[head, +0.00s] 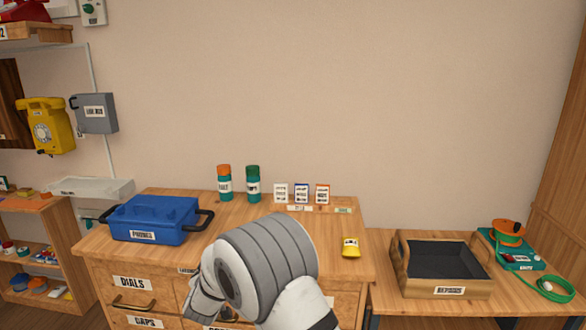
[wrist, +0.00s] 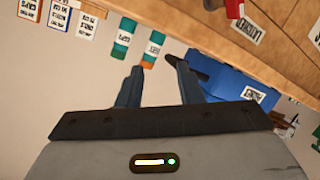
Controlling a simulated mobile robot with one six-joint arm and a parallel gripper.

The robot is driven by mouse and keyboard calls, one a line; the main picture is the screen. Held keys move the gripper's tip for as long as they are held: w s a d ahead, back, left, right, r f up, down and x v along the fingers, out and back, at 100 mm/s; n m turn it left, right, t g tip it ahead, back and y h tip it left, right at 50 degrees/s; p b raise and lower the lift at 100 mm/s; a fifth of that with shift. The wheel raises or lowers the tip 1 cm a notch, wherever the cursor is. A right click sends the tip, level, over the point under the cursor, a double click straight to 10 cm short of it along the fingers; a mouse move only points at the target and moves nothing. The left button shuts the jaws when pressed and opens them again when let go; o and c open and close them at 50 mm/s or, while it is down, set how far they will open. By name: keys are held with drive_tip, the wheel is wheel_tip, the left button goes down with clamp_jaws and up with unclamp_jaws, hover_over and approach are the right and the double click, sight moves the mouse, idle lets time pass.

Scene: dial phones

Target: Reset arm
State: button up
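My arm (head: 262,265) rises at the bottom centre of the head view, in front of the wooden dresser; its bulk hides the gripper there. In the wrist view my gripper (wrist: 155,82) shows two dark fingers standing apart with nothing between them. The fingers are open and empty. Beyond the fingertips, the wrist view shows two teal canisters (wrist: 123,40) and the blue box (wrist: 222,85), tilted in the picture.
A blue box labelled PHONES (head: 155,218) sits on the dresser top (head: 215,240). Two canisters (head: 253,183), small cards (head: 302,193) and a yellow item (head: 351,247) stand there too. An open tray (head: 440,292) and a green-corded device (head: 512,250) are at right.

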drive_tip(key=s+d+r+m+g+y+p, duration=0.1)
drive_tip(key=s+d+r+g+p, duration=0.15)
drive_tip(key=d+r, duration=0.3)
drive_tip(key=s+d+r+m+g+p, duration=0.1)
drive_tip(key=s+d+r+g, duration=0.1)
drive_tip(key=s+d+r, duration=0.4)
drive_tip(key=s+d+r+g+y+p, duration=0.15)
drive_tip(key=d+r, duration=0.25)
drive_tip(key=d, duration=0.4)
drive_tip(key=s+d+r+m+g+h+p, duration=0.1)
drive_tip(key=s+d+m+g+h, duration=0.1)
drive_tip(key=s+d, duration=0.7)
drive_tip(key=s+d+r+m+g+h+p, duration=0.1)
drive_tip(key=s+d+m+g+h+p, duration=0.1)
drive_tip(key=s+d, duration=0.7)
drive_tip(key=s+m+g, duration=0.1)
drive_tip(key=s+g, duration=0.1)
drive_tip(key=s, duration=0.5)
drive_tip(key=shift+s+r+p, duration=0.2)
drive_tip(key=shift+s+p, duration=0.05)
drive_tip(key=shift+p, duration=0.05)
